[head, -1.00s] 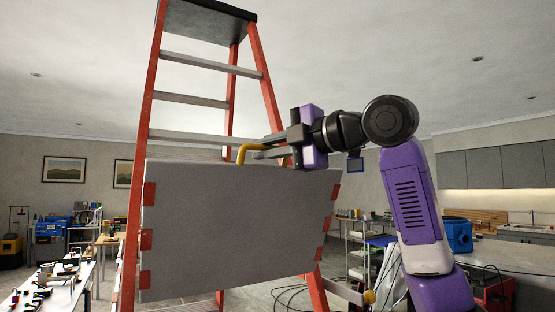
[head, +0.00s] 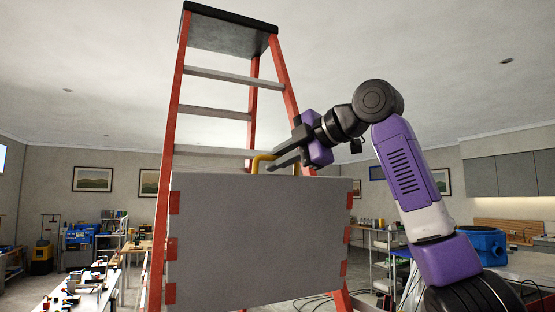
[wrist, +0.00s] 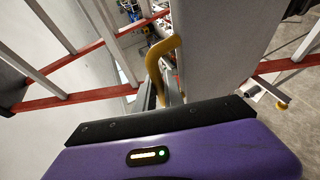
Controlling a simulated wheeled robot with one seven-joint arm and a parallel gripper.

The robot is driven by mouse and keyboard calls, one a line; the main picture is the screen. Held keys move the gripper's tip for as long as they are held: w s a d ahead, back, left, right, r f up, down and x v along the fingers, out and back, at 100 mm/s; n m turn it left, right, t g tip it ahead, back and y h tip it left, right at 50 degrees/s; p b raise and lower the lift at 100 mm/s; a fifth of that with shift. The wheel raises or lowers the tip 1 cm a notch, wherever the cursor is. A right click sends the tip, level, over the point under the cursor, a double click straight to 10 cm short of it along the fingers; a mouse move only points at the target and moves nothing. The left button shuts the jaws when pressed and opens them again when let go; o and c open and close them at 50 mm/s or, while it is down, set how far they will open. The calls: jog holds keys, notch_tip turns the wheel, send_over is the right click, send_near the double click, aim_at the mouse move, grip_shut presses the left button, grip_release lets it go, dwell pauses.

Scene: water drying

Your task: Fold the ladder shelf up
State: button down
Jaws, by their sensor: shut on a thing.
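The ladder is red with grey rungs and a dark top cap (head: 230,28), and it stands tall and spread at the centre of the head view. Its shelf (head: 255,240) is a large grey panel with red marks along both sides, and it stands nearly upright, facing me. A yellow handle (head: 258,160) rises from the shelf's top edge; it also shows in the wrist view (wrist: 160,52). My gripper (head: 275,163) reaches in from the right and is shut on the handle. The panel hides much of the ladder's lower part.
A bench (head: 85,294) with small items stands at the left. At the right are a blue bucket-like container (head: 484,244) and a counter, with grey wall cabinets (head: 510,176) behind. Dark cables lie on the floor near the ladder's right foot.

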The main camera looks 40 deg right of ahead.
jog(key=shift+w+r, duration=0.1)
jog(key=c, duration=1.5)
grip_release()
jog(key=shift+w+d, duration=0.1)
jog(key=shift+w, duration=0.05)
jog(key=shift+o, duration=0.2)
jog(key=a+b+v, duration=0.1)
jog(key=b+v, duration=0.1)
jog(key=v, duration=0.5)
jog(key=shift+s+d+b, duration=0.3)
jog(key=shift+s+d, duration=0.2)
